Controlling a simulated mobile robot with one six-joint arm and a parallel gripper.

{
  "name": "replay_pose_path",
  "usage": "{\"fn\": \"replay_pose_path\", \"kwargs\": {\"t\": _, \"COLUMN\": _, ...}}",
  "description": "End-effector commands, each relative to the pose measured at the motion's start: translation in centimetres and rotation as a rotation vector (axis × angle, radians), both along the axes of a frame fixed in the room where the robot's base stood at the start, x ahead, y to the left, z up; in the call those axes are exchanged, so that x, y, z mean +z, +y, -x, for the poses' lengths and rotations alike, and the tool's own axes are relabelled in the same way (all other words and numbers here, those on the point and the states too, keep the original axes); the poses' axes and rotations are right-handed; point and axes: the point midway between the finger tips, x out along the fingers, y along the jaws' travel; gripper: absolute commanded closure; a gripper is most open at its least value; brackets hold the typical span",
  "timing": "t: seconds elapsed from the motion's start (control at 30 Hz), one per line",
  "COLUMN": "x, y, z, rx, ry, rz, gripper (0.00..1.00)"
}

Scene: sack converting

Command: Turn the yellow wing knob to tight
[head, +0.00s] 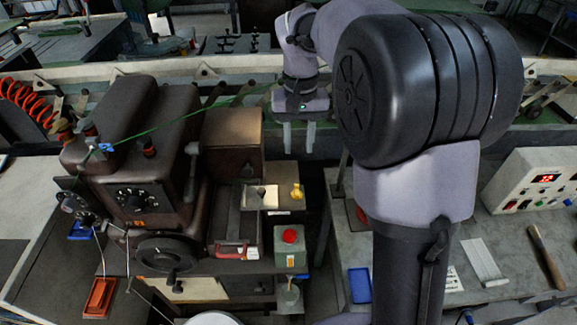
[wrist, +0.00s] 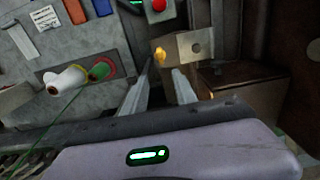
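The yellow wing knob (head: 297,191) sits on the right end of the brown machine, near a pale plate, in the head view. It also shows in the wrist view (wrist: 160,54), small, just beyond the fingertips and roughly between them. Its exact angle and any tight mark are too small to read. My gripper (head: 300,148) is open and empty, with its two fingers pointing down, above and behind the knob in the head view. The fingers also show in the wrist view (wrist: 163,73), apart, with nothing between them. Nothing hides the knob in either view.
A box with a red button (head: 290,236) stands just in front of the knob. The brown machine (head: 140,150) with dials and a handwheel (head: 165,253) fills the left. A green cord (head: 190,118) runs across the machine. A control box (head: 535,180) stands at right.

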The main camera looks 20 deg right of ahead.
Motion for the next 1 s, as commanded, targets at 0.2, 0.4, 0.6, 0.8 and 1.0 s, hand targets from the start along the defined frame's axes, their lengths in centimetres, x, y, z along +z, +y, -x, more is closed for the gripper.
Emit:
{"fn": "replay_pose_path", "kwargs": {"t": 0.2, "x": -7.3, "y": 0.0, "z": 0.1, "rx": -0.001, "ry": 0.003, "rz": -0.001, "gripper": 0.66}}
{"fn": "replay_pose_path", "kwargs": {"t": 0.4, "x": -12.7, "y": 0.0, "z": 0.1, "rx": -0.001, "ry": 0.001, "rz": -0.001, "gripper": 0.66}}
{"fn": "replay_pose_path", "kwargs": {"t": 0.6, "x": -15.5, "y": 0.0, "z": 0.1, "rx": -0.001, "ry": -0.001, "rz": 0.000, "gripper": 0.66}}
{"fn": "replay_pose_path", "kwargs": {"t": 0.8, "x": -15.8, "y": 0.0, "z": 0.1, "rx": -0.001, "ry": -0.002, "rz": -0.001, "gripper": 0.66}}
{"fn": "replay_pose_path", "kwargs": {"t": 1.0, "x": -15.7, "y": 0.0, "z": 0.1, "rx": -0.001, "ry": -0.002, "rz": -0.001, "gripper": 0.82}}
